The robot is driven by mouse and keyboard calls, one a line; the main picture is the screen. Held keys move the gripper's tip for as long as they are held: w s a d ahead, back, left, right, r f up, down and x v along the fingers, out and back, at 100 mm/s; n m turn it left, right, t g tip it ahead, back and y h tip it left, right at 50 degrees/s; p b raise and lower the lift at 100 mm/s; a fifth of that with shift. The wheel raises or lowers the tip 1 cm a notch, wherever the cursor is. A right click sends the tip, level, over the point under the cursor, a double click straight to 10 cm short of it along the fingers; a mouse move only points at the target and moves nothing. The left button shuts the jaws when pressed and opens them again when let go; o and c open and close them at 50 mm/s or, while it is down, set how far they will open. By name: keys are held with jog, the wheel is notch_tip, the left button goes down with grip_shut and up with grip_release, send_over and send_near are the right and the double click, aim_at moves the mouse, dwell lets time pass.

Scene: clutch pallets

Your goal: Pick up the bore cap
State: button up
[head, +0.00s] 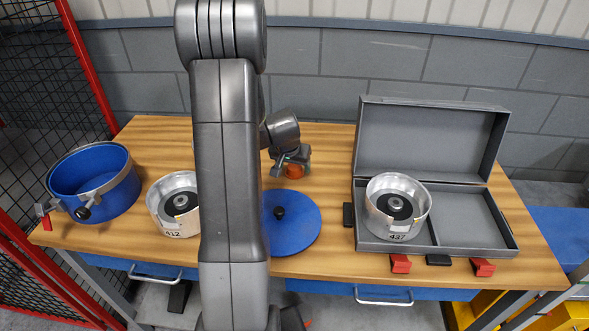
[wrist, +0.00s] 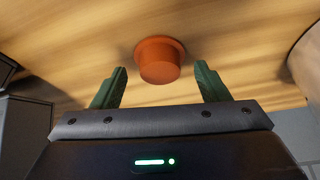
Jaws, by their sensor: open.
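The bore cap (wrist: 160,62) is a small orange-red plug with a flange, on the wooden table. In the wrist view it lies ahead of and between the two green fingers of my gripper (wrist: 159,88), which are apart with nothing between their tips. In the head view the orange cap (head: 295,171) shows just below my gripper (head: 286,165), partly hidden by it. I cannot tell the exact gap between fingers and cap.
A blue lid (head: 300,232) with a black knob lies in front of the cap. A metal housing marked 412 (head: 165,215) and a blue pot (head: 128,195) stand left. Housing 437 (head: 420,222) sits in the open grey case (head: 477,239) at right.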

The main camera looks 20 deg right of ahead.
aim_at(294, 168)
jog(key=shift+w+d+f, duration=0.15)
jog(key=shift+w+f, duration=0.05)
jog(key=shift+f, duration=0.3)
jog(key=c, duration=1.1)
jog(key=shift+o, duration=0.2)
jog(key=shift+r, duration=0.15)
notch_tip(294, 168, up, 10)
